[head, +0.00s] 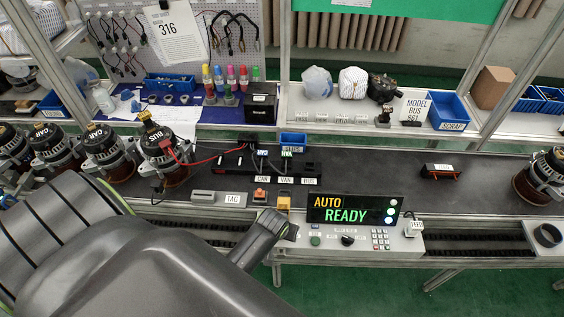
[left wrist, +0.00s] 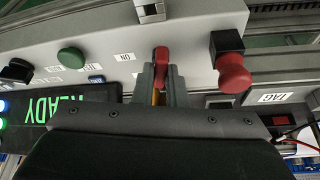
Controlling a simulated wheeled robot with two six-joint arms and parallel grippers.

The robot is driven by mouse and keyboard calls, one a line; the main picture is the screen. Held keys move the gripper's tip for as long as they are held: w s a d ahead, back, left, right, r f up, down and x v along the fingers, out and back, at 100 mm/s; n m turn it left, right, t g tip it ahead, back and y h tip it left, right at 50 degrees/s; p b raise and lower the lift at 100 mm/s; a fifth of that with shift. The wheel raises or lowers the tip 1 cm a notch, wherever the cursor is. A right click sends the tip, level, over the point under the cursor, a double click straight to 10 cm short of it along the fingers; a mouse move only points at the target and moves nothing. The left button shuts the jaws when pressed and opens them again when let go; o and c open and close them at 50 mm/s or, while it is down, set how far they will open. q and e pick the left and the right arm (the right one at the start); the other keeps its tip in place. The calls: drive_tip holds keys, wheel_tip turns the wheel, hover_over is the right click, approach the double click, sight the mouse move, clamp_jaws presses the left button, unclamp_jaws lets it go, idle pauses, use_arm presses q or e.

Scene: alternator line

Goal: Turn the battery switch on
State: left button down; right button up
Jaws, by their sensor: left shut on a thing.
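The battery switch's red handle (left wrist: 162,54) stands on the grey control panel (left wrist: 195,30) in the left wrist view, beside a small ON label (left wrist: 124,57). My left gripper (left wrist: 161,75) is shut on this handle, with one finger on each side. A strip of yellow shows between the fingers. In the head view my left gripper (head: 283,228) reaches the panel's front left of the display, and the handle is hidden there. I cannot tell whether the handle points at ON. My right gripper is not in view.
A red mushroom button (left wrist: 233,73) sits beside the handle, and a green button (left wrist: 70,57) on the other side. The display (head: 355,209) reads AUTO READY. Several alternators (head: 105,150) stand at the left of the dark bench. The bench right of the display is mostly clear.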

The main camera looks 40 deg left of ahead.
use_arm(q)
drive_tip(key=shift+a+r+m+h+p, duration=0.1)
drive_tip(key=shift+m+h+p, duration=0.25)
drive_tip(key=shift+m, duration=0.55)
drive_tip(key=shift+m+h, duration=0.35)
drive_tip(key=shift+m, duration=0.55)
drive_tip(key=m+h, duration=0.1)
drive_tip(key=m, duration=0.3)
drive_tip(key=shift+a+m+h, duration=0.15)
drive_tip(key=shift+m+h, duration=0.15)
drive_tip(key=shift+h, duration=0.1)
drive_tip(key=shift+w+m+g+h, duration=0.15)
drive_tip(key=shift+m+g+h, duration=0.35)
drive_tip(key=shift+m, duration=1.3)
drive_tip(key=c, duration=1.5)
unclamp_jaws()
drive_tip(key=shift+o, duration=0.2)
drive_tip(key=shift+a, duration=0.1)
